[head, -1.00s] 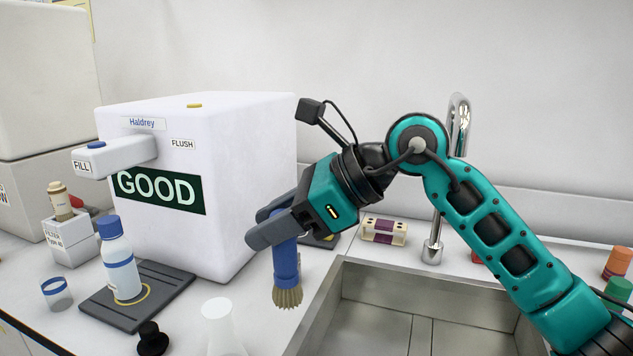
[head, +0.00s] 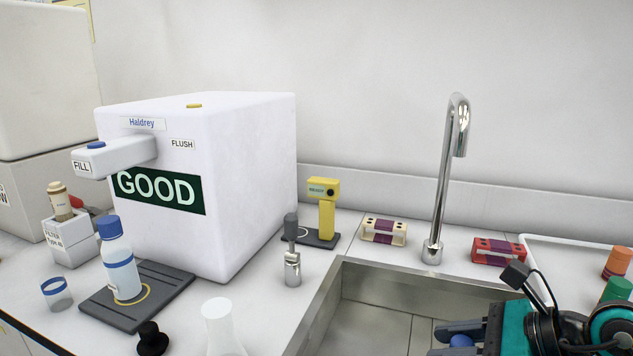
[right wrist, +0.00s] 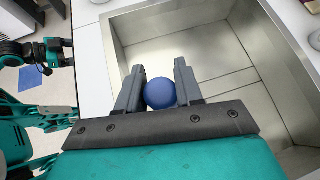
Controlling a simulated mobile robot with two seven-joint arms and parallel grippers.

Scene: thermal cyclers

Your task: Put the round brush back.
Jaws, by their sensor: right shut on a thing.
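My right gripper (head: 441,343) is at the lower right of the head view, over the sink, its fingers pointing left. It is shut on the round brush, whose blue handle end (head: 461,341) shows between the fingers. In the right wrist view the round blue handle end (right wrist: 160,93) sits between the two grey fingers of the gripper (right wrist: 158,78). The bristles are hidden below. My left gripper (right wrist: 54,56) shows small at the left edge of the right wrist view, away from the brush; its jaws are unclear.
The steel sink (head: 338,292) has a tall tap (head: 441,200) behind it. A grey-handled tool (head: 291,228) stands in a small metal holder (head: 292,270) left of the sink. A white GOOD machine (head: 250,190), a bottle (head: 121,272) and a clear flask (head: 219,325) are further left.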

